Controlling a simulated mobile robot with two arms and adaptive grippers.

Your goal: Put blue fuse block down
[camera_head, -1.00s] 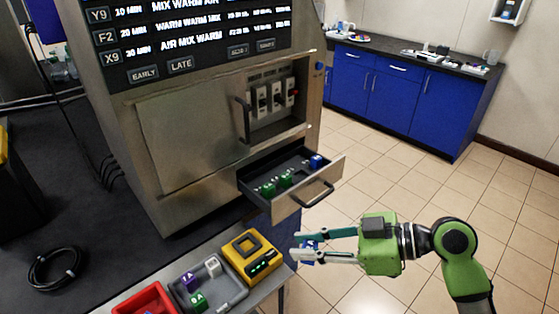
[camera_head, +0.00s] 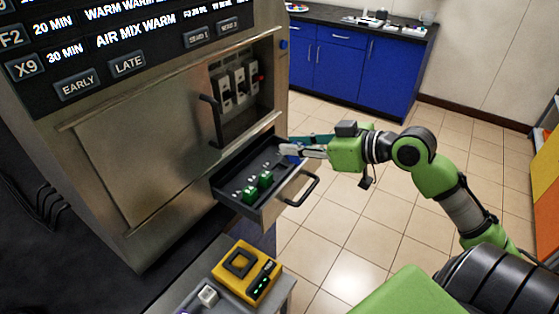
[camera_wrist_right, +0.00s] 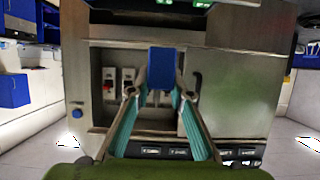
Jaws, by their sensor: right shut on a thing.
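My right gripper (camera_head: 291,148) is shut on the blue fuse block (camera_wrist_right: 161,62), which stands upright between the fingertips in the right wrist view. In the head view, the fingertips are at the back right of the open drawer (camera_head: 288,200), with blue (camera_head: 295,151) showing at them. I cannot tell whether the held block touches the drawer or hangs above it. My left gripper is not in view.
The steel cabinet (camera_head: 130,165) rises behind the drawer, with a recess of switches (camera_head: 232,84) above it. A yellow device (camera_head: 247,270) and a grey tray with a white block (camera_head: 208,295) stand on the table in front. Tiled floor lies open at right.

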